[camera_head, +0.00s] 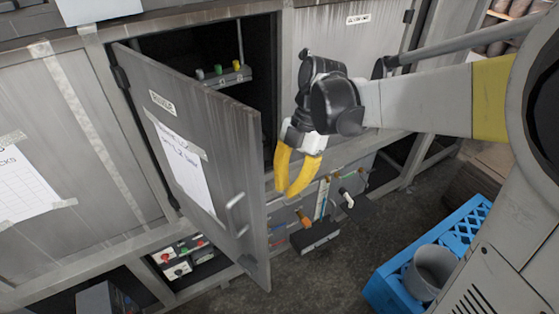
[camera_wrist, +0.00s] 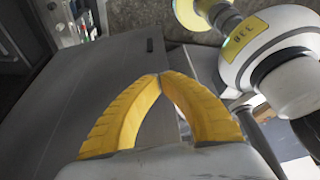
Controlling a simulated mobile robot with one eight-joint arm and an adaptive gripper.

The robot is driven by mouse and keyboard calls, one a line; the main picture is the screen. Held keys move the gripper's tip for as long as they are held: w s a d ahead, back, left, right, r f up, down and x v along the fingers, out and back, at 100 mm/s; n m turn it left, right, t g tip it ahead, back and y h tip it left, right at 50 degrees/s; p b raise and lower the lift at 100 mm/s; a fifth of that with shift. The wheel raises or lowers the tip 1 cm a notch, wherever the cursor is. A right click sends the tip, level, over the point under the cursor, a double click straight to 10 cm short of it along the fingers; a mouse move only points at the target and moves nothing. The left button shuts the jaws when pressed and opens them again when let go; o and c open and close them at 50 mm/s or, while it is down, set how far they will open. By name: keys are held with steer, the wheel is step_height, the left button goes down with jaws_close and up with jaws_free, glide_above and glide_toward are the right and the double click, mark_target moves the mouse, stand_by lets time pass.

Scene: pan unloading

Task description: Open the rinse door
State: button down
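A grey metal door (camera_head: 185,150) stands swung outward from its cabinet, hinged at its left edge. It has a small label too blurred to read surely, a taped white sheet and a bar handle (camera_head: 235,215) low on its right side. The dark inside of the cabinet shows behind it. My gripper (camera_head: 287,192) hangs right of the door's free edge, in front of the opening, apart from the handle. Its yellow fingers also show in the wrist view (camera_wrist: 160,76), where the tips meet with nothing between them. A grey panel (camera_wrist: 95,95), seemingly the door, lies beyond them.
Inside the cabinet is a shelf (camera_head: 228,78) with small coloured knobs. Right of it is another closed panel (camera_head: 345,50). Valves and pipes (camera_head: 318,235) stick out below. A blue crate (camera_head: 385,292) with a grey container (camera_head: 430,268) stands at the lower right. Floor between is clear.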

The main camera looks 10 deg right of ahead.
steer(key=s+a+f+b, duration=0.1)
steer(key=s+a+f, duration=0.2)
steer(key=a+f, duration=0.2)
steer(key=shift+s, duration=0.2)
steer(key=shift+s+a, duration=0.1)
steer(key=s+a+m, duration=0.1)
steer(key=s+a, duration=0.3)
steer(key=a, duration=0.4)
steer(key=s+a+m+t+p, duration=0.1)
steer(key=s+a+m, duration=0.1)
steer(key=s+a, duration=0.3)
steer(key=a, duration=0.3)
steer(key=shift+s+a+y, duration=0.15)
steer(key=shift+s+y, duration=0.15)
